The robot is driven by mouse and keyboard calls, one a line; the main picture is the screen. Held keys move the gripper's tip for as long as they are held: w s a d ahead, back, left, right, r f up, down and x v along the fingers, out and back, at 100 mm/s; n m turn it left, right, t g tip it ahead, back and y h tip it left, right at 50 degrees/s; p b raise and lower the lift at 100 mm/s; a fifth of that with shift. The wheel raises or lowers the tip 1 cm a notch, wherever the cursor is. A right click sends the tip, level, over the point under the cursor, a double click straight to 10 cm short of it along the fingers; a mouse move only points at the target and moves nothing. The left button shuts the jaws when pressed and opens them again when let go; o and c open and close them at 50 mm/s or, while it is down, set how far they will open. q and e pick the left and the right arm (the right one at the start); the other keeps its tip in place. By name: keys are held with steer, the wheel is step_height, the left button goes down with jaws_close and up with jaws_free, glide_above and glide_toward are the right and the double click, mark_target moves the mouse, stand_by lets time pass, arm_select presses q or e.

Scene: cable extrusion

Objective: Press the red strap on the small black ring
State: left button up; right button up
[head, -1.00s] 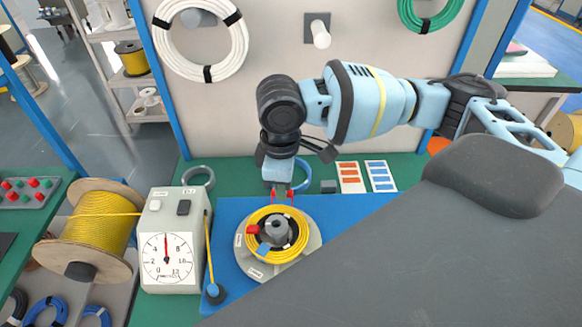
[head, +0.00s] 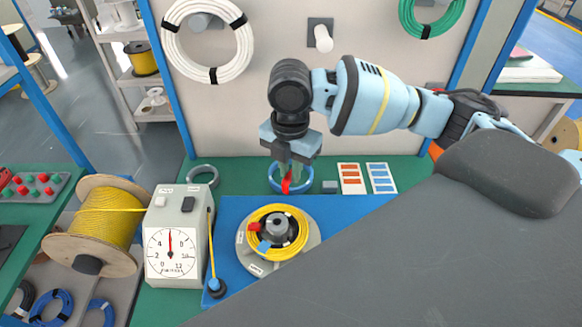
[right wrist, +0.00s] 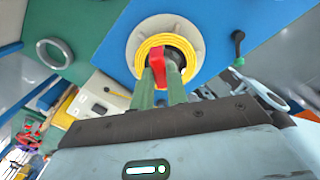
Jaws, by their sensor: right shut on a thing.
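My right gripper (head: 285,176) hangs above the green bench behind the coil, pointing down and shut on a red strap (head: 286,184). In the right wrist view the red strap (right wrist: 173,64) shows between the green fingers. The yellow coil (head: 298,238) lies on a round grey holder around a dark hub (head: 279,229). A red piece (head: 254,226) and a blue piece (head: 264,246) sit on the coil's left side. The yellow coil (right wrist: 146,44) lies beyond the fingertips in the wrist view. I cannot make out a separate small black ring. My left gripper is not in view.
A blue ring (head: 273,180) lies behind the gripper, and a grey ring (head: 202,171) farther left. Cards of red strips (head: 350,178) and blue strips (head: 380,177) lie right. A dial box (head: 172,245) and yellow spool (head: 104,222) stand left of the blue mat (head: 232,207).

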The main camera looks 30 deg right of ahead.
mark_target(290, 208)
steer(key=shift+f, duration=0.15)
steer(key=shift+f, duration=1.85)
step_height(290, 208, down, 3)
steer(key=shift+r, duration=0.1)
steer(key=shift+f+b, duration=0.5)
steer(key=shift+f, duration=0.05)
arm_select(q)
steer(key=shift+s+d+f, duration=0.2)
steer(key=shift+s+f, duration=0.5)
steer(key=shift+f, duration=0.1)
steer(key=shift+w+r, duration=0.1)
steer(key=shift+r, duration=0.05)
arm_select(e)
steer(key=shift+f, duration=0.25)
steer(key=shift+f, duration=0.55)
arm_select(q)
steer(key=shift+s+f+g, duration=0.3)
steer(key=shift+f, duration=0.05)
arm_select(e)
steer(key=shift+f, duration=0.75)
